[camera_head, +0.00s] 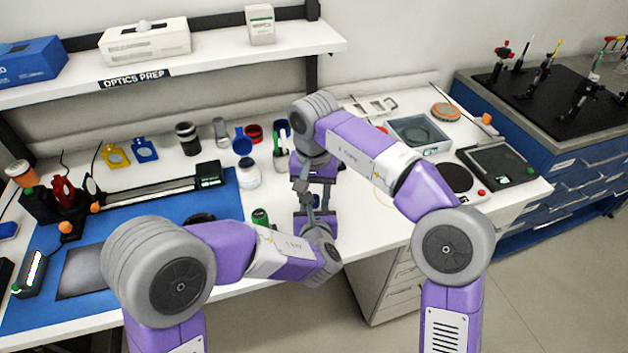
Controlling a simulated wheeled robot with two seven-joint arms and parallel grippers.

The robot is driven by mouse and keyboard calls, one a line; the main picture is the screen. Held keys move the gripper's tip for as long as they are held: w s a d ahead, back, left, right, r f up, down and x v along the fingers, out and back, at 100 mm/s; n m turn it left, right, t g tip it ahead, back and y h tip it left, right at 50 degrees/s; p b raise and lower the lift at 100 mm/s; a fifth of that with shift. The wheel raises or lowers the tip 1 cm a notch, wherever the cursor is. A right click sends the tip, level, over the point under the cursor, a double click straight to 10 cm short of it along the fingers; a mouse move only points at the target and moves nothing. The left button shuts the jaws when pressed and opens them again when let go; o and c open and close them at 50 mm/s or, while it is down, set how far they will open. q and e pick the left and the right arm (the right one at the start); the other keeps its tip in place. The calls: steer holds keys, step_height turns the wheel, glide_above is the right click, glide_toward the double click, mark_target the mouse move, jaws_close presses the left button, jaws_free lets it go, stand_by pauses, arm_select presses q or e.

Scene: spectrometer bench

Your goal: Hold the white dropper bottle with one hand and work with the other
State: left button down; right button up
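My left gripper (312,212) and my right gripper (312,180) meet over the white bench top near its middle, the right one reaching down from behind and the left one from the front. Their fingers overlap in the view. A small grey and blue form shows between them, but I cannot tell what it is or whether either gripper is shut on it. I cannot make out the white dropper bottle for certain. A squat white jar with a dark lid (248,173) stands left of the grippers, apart from them.
A green-topped item (260,217) stands close to my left forearm. Cups and a dark jar (187,138) stand behind, left of the grippers. A blue mat (215,203) with optics covers the left. A clear-lidded tray (420,133) and a dark scale-like device (498,166) sit right. A shelf (250,50) overhangs the back.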

steer(key=shift+f, duration=0.8)
steer(key=shift+c, duration=0.3)
jaws_close()
steer(key=shift+m, duration=1.6)
steer(key=shift+o, duration=0.6)
jaws_free()
steer(key=shift+w+r, duration=0.15)
steer(key=shift+r, duration=2.15)
